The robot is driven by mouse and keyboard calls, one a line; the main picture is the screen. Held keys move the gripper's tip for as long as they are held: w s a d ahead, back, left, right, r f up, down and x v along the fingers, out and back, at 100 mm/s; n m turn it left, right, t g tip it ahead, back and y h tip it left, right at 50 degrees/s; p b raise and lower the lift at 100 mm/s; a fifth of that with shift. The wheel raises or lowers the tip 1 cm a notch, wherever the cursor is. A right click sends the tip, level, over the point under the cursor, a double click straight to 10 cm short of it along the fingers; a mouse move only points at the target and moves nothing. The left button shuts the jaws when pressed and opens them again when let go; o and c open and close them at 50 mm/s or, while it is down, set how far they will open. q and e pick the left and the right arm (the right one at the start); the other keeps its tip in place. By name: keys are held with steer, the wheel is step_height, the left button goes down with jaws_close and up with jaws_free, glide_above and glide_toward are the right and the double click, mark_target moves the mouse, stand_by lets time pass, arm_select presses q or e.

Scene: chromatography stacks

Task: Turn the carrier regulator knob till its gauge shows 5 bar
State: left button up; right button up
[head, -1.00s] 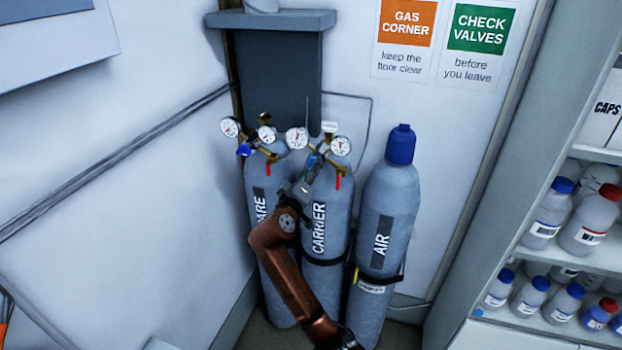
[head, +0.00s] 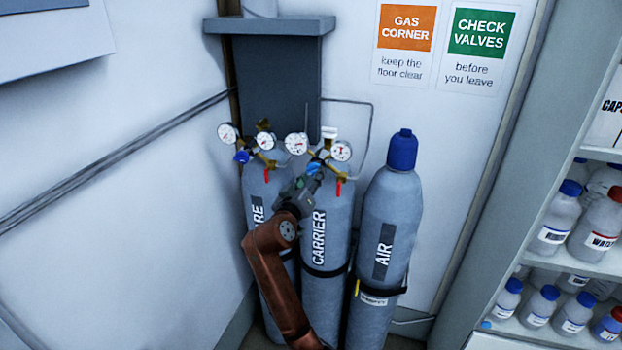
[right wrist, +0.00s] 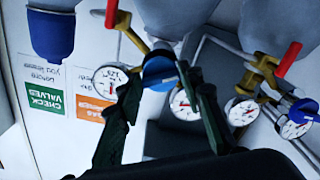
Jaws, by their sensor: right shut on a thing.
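The carrier cylinder (head: 328,235) stands in the middle of the stack, with a brass regulator and two white gauges, left (head: 296,143) and right (head: 341,151). Its blue regulator knob (head: 314,168) faces me; the knob (right wrist: 160,72) also shows in the right wrist view between the fingers. My right gripper (head: 307,180) is shut on this knob, its dark fingers one on each side. The carrier gauges (right wrist: 110,78) are upside down in the wrist view; their needles are too small to read surely. My left gripper is not in view.
The spare cylinder (head: 257,185), left, has its own gauges and blue knob (head: 242,157) close by. The air cylinder (head: 384,250), right, has a blue cap (head: 402,150). Red levers (head: 338,188) hang by the carrier regulator. A bottle shelf (head: 570,262) stands at the right.

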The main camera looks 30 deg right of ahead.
steer(key=shift+f, duration=0.3)
steer(key=o, duration=1.2)
steer(key=shift+r, duration=0.2)
steer(key=shift+c, duration=0.2)
steer(key=v, duration=1.2)
